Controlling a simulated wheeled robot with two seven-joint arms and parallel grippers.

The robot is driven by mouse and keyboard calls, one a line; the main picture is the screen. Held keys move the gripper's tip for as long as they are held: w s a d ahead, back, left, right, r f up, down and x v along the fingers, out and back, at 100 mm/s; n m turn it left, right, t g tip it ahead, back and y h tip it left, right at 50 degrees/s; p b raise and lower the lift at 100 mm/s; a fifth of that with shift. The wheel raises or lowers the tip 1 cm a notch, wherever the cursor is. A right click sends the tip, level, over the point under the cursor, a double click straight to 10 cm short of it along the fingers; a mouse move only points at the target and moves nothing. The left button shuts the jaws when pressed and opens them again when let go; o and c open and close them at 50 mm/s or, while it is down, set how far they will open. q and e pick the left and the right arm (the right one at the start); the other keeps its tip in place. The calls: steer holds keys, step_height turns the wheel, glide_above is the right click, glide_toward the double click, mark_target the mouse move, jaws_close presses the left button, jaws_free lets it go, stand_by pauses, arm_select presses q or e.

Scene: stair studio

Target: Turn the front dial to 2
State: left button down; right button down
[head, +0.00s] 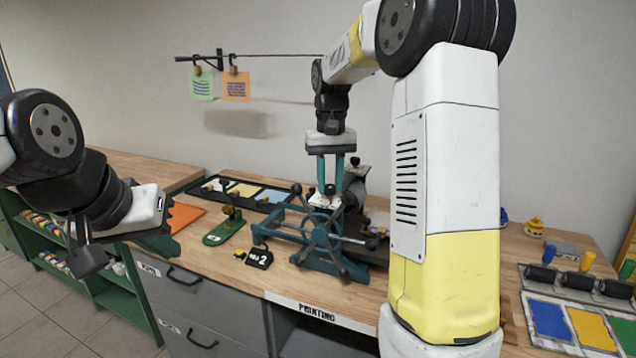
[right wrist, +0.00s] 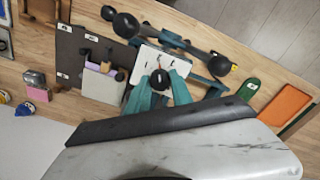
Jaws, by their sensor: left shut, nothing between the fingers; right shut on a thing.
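A teal press (head: 322,238) with dark spoked handles stands on the wooden bench. In the right wrist view a black knob (right wrist: 160,78) sits over a white plate (right wrist: 148,57) with small dark marks, too small to read. My right gripper (head: 330,188) points down over the press; in the right wrist view its teal fingers (right wrist: 160,92) are closed on either side of the knob. The knob's setting cannot be read. My left gripper (head: 176,228) is shut and empty, left of the press near the bench's front edge. A small black sign (head: 259,257) shows a 2.
A green stand (head: 223,230) and an orange sheet (head: 187,217) lie left of the press. Coloured pads (head: 549,320) and black rollers (head: 579,283) are at the right. Green and orange cards (head: 236,87) hang from a wall rod. Drawers are below the bench.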

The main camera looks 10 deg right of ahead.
mark_target(330, 186)
steer(key=c, duration=1.1)
jaws_free()
steer(key=shift+r, duration=0.1)
step_height(330, 186, up, 8)
steer(key=shift+f, duration=0.25)
steer(key=shift+r, duration=0.1)
